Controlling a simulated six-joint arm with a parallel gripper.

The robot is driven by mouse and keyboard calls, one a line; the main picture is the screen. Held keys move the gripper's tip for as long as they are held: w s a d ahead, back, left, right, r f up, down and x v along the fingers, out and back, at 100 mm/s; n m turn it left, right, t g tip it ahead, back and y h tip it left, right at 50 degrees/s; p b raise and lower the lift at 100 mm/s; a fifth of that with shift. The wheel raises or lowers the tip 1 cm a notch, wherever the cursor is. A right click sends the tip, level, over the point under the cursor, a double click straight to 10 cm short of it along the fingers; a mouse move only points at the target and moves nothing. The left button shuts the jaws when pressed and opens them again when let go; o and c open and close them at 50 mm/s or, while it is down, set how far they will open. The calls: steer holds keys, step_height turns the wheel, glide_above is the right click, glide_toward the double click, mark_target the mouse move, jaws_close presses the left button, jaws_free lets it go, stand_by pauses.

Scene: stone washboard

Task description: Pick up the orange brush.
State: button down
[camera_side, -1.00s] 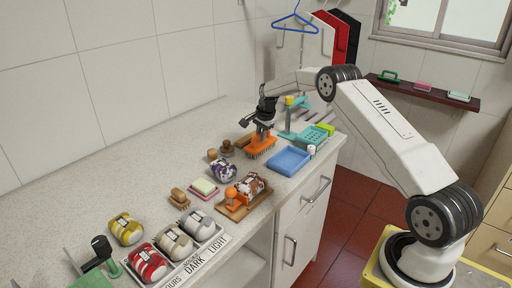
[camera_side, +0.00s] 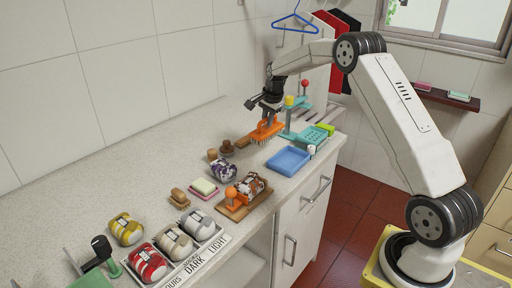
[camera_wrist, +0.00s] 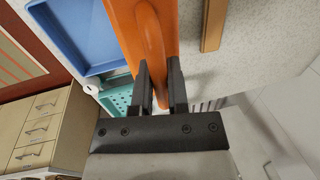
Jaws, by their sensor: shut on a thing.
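The orange brush (camera_side: 265,131) is in my gripper (camera_side: 269,108) in the side view, held above the counter with its bristles facing down. In the wrist view the orange brush (camera_wrist: 146,40) runs up from between the two dark fingers of my gripper (camera_wrist: 160,90). The fingers are shut on its handle. The brush's far end is cut off at the top of the wrist view.
A blue tray (camera_side: 288,160) and a teal basket (camera_side: 313,138) sit close by on the right. A teal stand (camera_side: 290,118) rises just behind. A brown wooden block (camera_side: 243,141) lies left of the brush. Bundled cloths and a sorting tray (camera_side: 203,247) fill the front counter.

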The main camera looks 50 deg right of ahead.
steer(key=s+a+r, duration=0.3)
steer(key=s+r, duration=0.2)
steer(key=s, duration=0.4)
steer(key=shift+a, duration=0.35)
steer(key=shift+s, duration=0.15)
steer(key=c, duration=1.3)
jaws_free()
jaws_close()
steer(key=shift+a, duration=0.1)
